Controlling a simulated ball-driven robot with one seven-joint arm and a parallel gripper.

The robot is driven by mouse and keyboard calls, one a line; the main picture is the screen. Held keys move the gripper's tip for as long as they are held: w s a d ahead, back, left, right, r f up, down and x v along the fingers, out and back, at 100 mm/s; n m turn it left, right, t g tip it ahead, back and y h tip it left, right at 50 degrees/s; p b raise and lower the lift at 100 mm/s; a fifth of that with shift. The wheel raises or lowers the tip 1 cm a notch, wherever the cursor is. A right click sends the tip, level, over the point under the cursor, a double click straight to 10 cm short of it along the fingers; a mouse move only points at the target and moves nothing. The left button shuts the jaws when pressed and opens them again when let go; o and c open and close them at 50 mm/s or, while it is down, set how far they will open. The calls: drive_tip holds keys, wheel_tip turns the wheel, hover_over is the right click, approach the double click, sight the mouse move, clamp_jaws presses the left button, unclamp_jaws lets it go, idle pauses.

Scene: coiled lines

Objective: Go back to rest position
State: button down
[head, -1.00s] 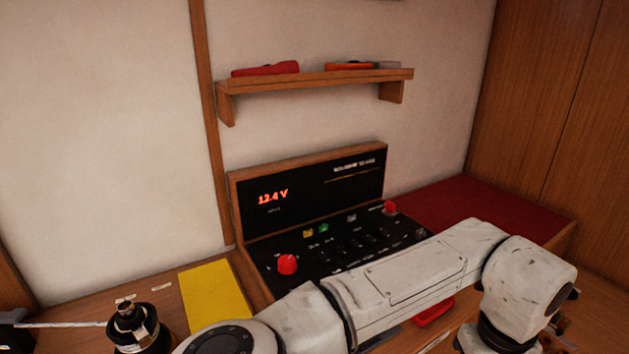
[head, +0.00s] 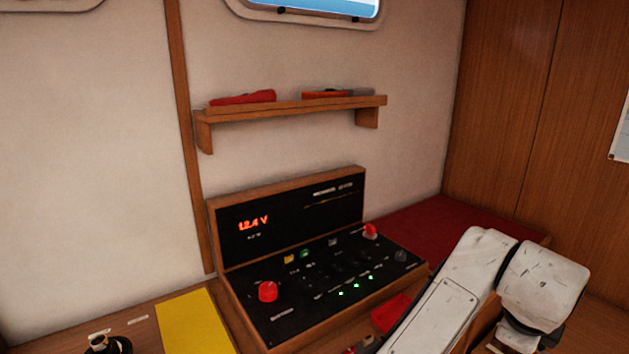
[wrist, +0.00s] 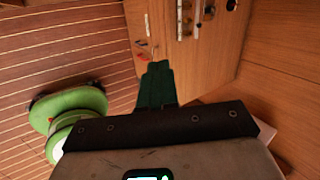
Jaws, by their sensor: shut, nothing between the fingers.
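My gripper (wrist: 157,70) shows in the wrist view with its dark green fingers together and nothing between them. It points towards wooden surfaces and touches nothing that I can see. In the head view my pale, scuffed arm crosses the lower right, and the gripper itself is not visible there. The control panel (head: 290,315) stands on the counter left of my arm, with two red knobs, several green lights and a red voltage display.
A wooden shelf (head: 290,111) with red and orange items hangs above the panel. A yellow sheet (head: 193,322) lies left of it, and a dark red mat (head: 425,222) behind right. A green round object (wrist: 70,105) is at the left in the wrist view.

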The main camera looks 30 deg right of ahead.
drive_tip(key=w+a+f+n+t, duration=0.15)
drive_tip(key=f+n, duration=0.25)
drive_tip(key=n, duration=0.7)
drive_tip(key=w+a+f+n+t, duration=0.1)
drive_tip(key=w+a+f+n, duration=0.25)
drive_tip(key=n, duration=0.65)
drive_tip(key=s+a+f+n+g+y, duration=0.1)
drive_tip(key=s+a+f+n+y, duration=0.2)
drive_tip(key=s+a+f+n, duration=0.3)
drive_tip(key=s+a+f+n+g+y, duration=0.2)
drive_tip(key=s+a+f+n, duration=0.4)
drive_tip(key=a+f, duration=0.6)
drive_tip(key=shift+s+n+y, duration=0.3)
drive_tip(key=shift+s+y, duration=0.1)
drive_tip(key=shift+s, duration=0.2)
